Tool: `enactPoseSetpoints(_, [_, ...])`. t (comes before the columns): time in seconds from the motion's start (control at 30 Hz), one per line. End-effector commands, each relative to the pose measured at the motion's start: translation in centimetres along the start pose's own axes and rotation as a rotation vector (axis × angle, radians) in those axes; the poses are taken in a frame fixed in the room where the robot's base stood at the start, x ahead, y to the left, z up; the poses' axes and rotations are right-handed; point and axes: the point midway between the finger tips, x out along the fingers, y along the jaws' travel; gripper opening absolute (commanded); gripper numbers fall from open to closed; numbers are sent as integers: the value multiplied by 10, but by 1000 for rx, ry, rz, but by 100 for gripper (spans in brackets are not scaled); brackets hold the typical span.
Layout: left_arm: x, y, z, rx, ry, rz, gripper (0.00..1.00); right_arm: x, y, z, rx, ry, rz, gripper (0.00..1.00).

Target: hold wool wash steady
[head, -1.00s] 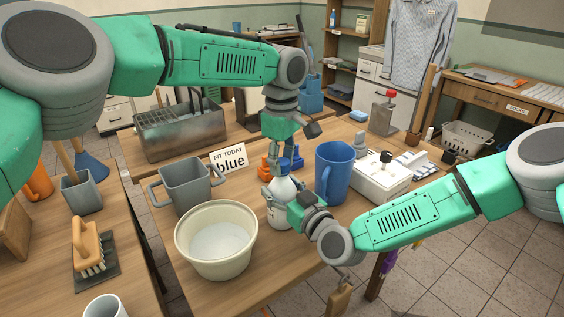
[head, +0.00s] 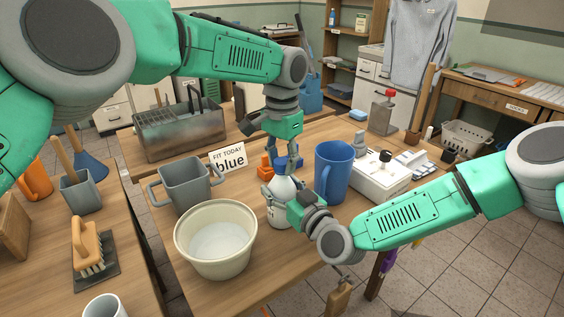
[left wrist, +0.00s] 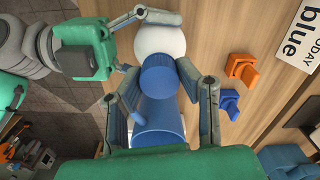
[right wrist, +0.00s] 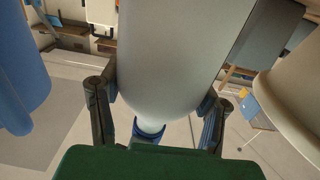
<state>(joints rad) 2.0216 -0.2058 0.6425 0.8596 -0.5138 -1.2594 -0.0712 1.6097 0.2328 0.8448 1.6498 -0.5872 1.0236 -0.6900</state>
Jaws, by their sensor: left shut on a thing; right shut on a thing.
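The wool wash is a white bottle (head: 279,213) with a blue cap (left wrist: 158,76), upright on the table between the cream basin and the blue jug. My left gripper (head: 282,170) comes down from above, its fingers on both sides of the cap in the left wrist view. My right gripper (head: 288,203) is shut on the bottle's body from the right. In the right wrist view the bottle (right wrist: 180,50) fills the space between the fingers, and its cap shows below. My grippers partly hide the bottle in the head view.
The cream basin (head: 186,255) is close on the left, with a grey two-handled tub (head: 184,190) behind it. The blue jug (head: 333,172) is close on the right. Orange (left wrist: 240,69) and blue (left wrist: 229,104) clips lie near the bottle. A sign (head: 228,158) stands behind.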

Motion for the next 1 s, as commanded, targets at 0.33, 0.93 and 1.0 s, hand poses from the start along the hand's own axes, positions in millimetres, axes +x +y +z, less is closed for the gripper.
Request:
enactPoseSetpoints(0.33, [-3, -5, -4, 779, 9, -17, 0, -1, -8, -1, -2, 1, -17, 0])
enactPoseSetpoints(0.93, [-1, -2, -3, 1048, 3, -12, 50, -1, -5, 0, -1, 0, -11, 0])
enactPoseSetpoints(1.0, [-1, -2, -3, 1048, 2, -10, 50, 0, -4, 0, -1, 0, -9, 0])
